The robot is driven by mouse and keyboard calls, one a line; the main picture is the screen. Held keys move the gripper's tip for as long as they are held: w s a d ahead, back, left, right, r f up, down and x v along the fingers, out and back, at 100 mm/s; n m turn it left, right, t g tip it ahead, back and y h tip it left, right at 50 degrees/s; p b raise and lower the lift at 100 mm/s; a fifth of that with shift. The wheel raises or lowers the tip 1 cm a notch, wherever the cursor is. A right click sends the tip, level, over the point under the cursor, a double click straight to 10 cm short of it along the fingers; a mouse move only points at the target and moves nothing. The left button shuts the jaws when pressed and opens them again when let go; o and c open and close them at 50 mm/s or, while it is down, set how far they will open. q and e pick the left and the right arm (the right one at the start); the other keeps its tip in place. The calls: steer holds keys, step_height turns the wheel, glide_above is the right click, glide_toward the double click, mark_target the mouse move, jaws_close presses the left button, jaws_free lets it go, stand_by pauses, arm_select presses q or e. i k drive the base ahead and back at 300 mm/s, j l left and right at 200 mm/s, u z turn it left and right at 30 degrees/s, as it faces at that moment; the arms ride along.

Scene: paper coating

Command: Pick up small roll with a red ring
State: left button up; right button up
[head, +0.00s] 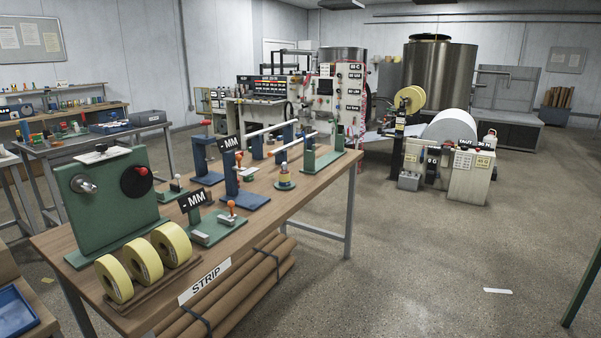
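Three small yellow rolls stand on edge in a row on a wooden rack at the near left end of the workbench, in the head view: a front roll (108,280), a middle roll (138,262) and a rear roll (167,244). A larger yellow roll (411,97) is mounted on the machine farther back. Neither of my grippers is in view.
The workbench (284,203) carries a green stand (112,200) with a knob and dial behind the rolls, plus blue and green fixtures. Brown tubes (244,290) lie beneath it. A blue tray (14,312) is at lower left. The floor to the right is mostly clear.

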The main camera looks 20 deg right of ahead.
mark_target(283, 178)
steer(key=i+l+z, duration=0.25)
steer(key=i+l, duration=0.5)
steer(key=i, duration=0.1)
